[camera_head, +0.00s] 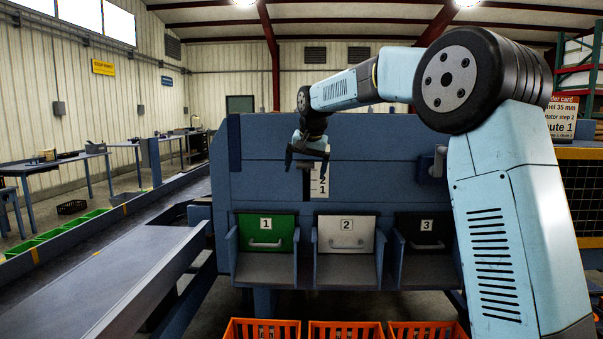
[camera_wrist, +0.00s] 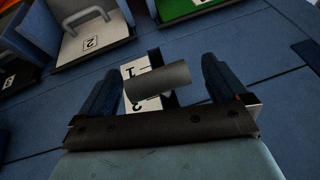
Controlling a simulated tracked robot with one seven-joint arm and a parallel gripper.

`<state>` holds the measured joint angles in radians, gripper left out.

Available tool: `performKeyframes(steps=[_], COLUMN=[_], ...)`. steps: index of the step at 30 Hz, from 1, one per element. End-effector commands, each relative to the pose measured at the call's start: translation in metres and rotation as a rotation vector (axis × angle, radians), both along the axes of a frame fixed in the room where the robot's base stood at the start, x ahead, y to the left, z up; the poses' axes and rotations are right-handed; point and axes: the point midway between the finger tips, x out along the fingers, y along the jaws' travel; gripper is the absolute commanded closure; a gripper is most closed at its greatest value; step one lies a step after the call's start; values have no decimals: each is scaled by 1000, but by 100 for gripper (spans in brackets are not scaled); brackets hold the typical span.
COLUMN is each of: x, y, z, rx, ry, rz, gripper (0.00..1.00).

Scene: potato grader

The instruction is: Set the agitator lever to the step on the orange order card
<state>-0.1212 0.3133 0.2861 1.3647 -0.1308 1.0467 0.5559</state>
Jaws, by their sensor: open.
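The orange order card (camera_head: 562,117) hangs at the upper right in the head view. My arm cuts off its left side; "step 2" is readable on it. The white step scale (camera_head: 320,181) on the blue panel shows 2 above 1. My gripper (camera_head: 307,156) is in front of the panel at the scale's top. In the wrist view my gripper (camera_wrist: 160,70) is open, with a grey cylindrical lever handle (camera_wrist: 160,80) between its fingers, gap visible on both sides. The handle covers part of the scale, near the 1. I cannot tell its exact step.
Below the scale are a green door (camera_head: 267,232), a white door (camera_head: 346,235) and a black door (camera_head: 425,229), numbered 1 to 3. Orange crates (camera_head: 262,329) stand beneath. A conveyor (camera_head: 110,280) runs at left. A small grey fitting (camera_head: 437,163) projects from the panel's right.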

Motion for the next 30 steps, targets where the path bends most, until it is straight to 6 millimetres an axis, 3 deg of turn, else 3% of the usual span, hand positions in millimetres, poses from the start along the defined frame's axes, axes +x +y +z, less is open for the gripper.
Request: performKeyframes(steps=[6,15,30], x=[6,6,6], y=[2,3,3], z=[-14,-15,-15], rx=[1,1,1], ry=[0,0,0], rz=[-1,0,1], gripper=[0,0,47])
